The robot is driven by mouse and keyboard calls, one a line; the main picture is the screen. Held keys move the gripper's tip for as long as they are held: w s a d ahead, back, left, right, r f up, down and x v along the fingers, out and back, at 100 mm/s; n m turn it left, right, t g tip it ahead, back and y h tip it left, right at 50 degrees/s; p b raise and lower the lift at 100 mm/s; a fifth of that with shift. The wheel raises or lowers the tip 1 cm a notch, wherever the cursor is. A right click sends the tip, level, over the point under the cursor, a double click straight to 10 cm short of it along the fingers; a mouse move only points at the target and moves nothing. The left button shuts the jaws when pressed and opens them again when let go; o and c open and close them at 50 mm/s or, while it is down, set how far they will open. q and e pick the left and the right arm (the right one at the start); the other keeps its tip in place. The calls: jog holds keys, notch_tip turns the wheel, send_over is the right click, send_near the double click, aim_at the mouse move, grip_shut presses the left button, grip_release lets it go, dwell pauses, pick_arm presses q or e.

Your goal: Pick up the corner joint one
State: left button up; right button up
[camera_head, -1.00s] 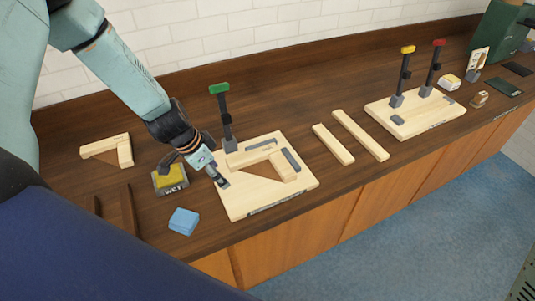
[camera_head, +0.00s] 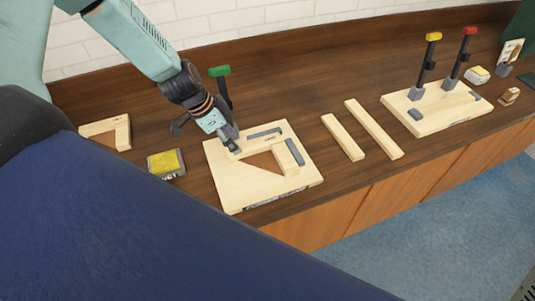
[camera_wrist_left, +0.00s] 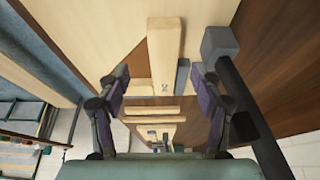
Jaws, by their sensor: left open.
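An L-shaped wooden corner joint (camera_head: 286,158) lies on a pale jig board (camera_head: 232,190), against two grey stops (camera_head: 264,132). A second L-shaped wooden corner (camera_head: 104,128) lies on the counter at the far left. Their markings are too small to read. My left gripper (camera_head: 231,143) is at the left end of the joint on the board, partly hiding that end. In the left wrist view its two fingers stand apart (camera_wrist_left: 158,88), with a wooden bar (camera_wrist_left: 164,55) in the gap between them; contact cannot be told. My right gripper is not in view.
A green-topped clamp (camera_head: 220,72) stands behind the gripper at the board's back edge. A yellow-topped block (camera_head: 165,163) sits left of the board. Two loose wooden strips (camera_head: 373,130) lie to the right, then another board (camera_head: 440,118) with yellow-topped and red-topped clamps.

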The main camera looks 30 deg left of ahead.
aim_at(241, 147)
pick_arm(q)
jog(key=shift+w+f, duration=0.2)
jog(key=shift+f, duration=0.2)
jog(key=b+x, duration=0.3)
jog(key=shift+w+a+f+b, duration=0.1)
jog(key=shift+w+f+b, duration=0.15)
jog(key=shift+w+b, duration=0.1)
jog(key=shift+d+f+b, duration=0.4)
jog(key=shift+f+b, duration=0.1)
jog(key=shift+b, duration=0.1)
jog(key=shift+w+a+f, duration=0.2)
jog(key=shift+w, duration=0.1)
jog(key=shift+s+d+r, duration=0.2)
jog(key=shift+s+r, duration=0.05)
jog(key=c, duration=0.5)
jog(key=shift+w+a+f, duration=0.1)
jog(key=shift+a, duration=0.05)
jog(key=c, duration=0.5)
grip_shut()
